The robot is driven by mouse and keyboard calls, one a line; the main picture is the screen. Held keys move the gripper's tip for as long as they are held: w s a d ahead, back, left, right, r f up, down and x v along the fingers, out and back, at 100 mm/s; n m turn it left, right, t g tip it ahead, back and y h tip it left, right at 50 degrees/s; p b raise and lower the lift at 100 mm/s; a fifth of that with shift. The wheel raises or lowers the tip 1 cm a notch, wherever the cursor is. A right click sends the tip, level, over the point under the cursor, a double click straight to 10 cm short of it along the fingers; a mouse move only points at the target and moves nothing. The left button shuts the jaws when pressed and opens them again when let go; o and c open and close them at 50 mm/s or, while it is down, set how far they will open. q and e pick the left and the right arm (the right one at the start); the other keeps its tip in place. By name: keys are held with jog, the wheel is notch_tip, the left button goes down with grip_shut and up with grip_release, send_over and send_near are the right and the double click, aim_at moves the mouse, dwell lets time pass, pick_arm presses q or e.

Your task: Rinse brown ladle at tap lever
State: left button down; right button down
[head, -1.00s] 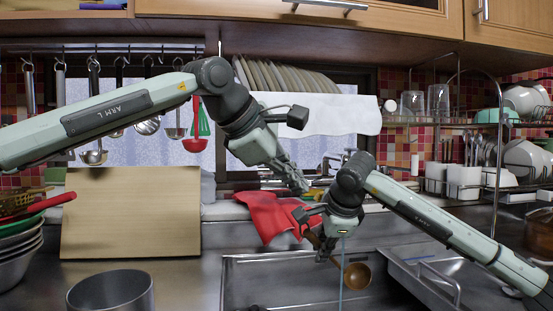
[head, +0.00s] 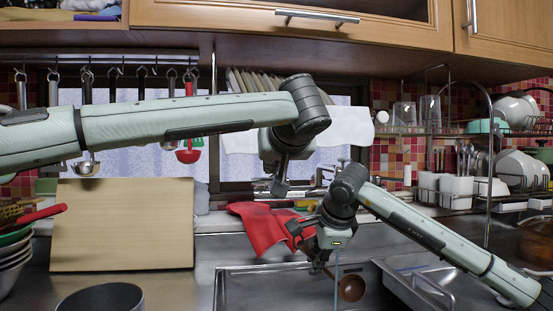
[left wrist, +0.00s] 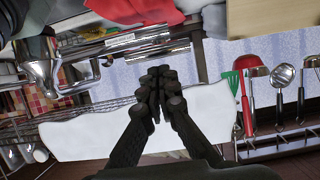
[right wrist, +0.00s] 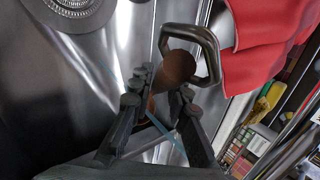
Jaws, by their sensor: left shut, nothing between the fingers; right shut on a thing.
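The brown ladle (head: 351,288) hangs over the sink, its bowl low beside a thin blue water stream (head: 337,284). I cannot tell whether the water touches it. My right gripper (head: 318,264) is shut on the ladle; its brown part (right wrist: 178,68) shows at the fingers in the right wrist view. My left gripper (head: 280,188) is shut and empty in front of the window, left of the tap; its closed fingers (left wrist: 158,85) show in the left wrist view. The chrome tap (left wrist: 40,68) shows there too. The lever is hard to make out, partly hidden by my right arm in the head view.
A red cloth (head: 262,226) hangs at the sink's back edge. A cutting board (head: 122,225) leans at left, with utensils on the rail (head: 120,67) above. A metal pot (head: 100,299) stands at front left. A dish rack (head: 489,130) fills the right.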

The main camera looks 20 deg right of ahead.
aim_at(266, 181)
pick_arm(q)
jog(key=shift+x, duration=1.35)
jog(key=shift+s+a+f, duration=0.1)
jog(key=shift+s+f, duration=0.2)
jog(key=shift+f, duration=0.15)
jog(key=shift+s, duration=0.1)
